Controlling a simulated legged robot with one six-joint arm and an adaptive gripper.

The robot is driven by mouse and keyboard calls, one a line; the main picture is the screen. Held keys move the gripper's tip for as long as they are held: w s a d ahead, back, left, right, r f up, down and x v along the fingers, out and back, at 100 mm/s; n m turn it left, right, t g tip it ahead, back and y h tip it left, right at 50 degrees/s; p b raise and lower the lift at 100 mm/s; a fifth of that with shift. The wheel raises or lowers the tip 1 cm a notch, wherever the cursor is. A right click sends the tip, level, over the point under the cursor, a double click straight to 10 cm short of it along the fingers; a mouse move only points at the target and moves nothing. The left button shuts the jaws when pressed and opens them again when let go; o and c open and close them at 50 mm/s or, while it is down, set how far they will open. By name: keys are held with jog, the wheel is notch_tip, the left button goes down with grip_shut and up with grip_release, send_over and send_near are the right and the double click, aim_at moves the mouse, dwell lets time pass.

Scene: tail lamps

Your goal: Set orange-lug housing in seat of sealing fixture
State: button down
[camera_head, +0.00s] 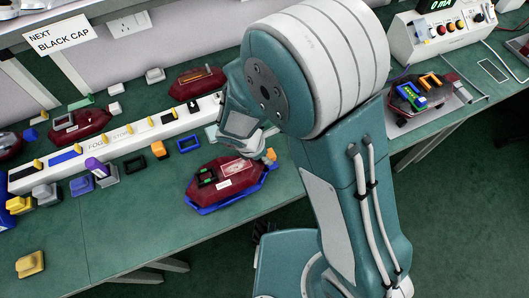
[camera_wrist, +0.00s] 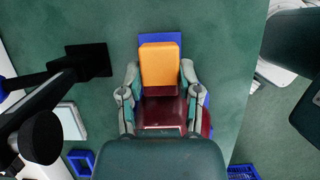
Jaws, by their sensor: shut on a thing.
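The dark red orange-lug housing (camera_head: 222,180) lies over the blue sealing fixture (camera_head: 240,200) near the front of the green bench. Its orange lug (camera_wrist: 160,64) stands up between my gripper's fingers (camera_wrist: 160,82) in the wrist view, and the red body shows below it. In the head view my gripper (camera_head: 264,146) is at the housing's right end, partly hidden by my arm. It is shut on the housing. Blue shows along the housing's lower edge and behind the lug. I cannot tell whether the housing rests fully in the seat.
Behind is a white rail (camera_head: 130,140) with several coloured clips. Other red housings (camera_head: 197,82) stand along the back. A control box (camera_head: 445,30) stands far right. The front left bench is mostly clear.

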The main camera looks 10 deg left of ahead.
jog(key=shift+f, duration=0.15)
jog(key=shift+f, duration=1.25)
jog(key=shift+c, duration=1)
grip_release()
jog(key=v, duration=1.2)
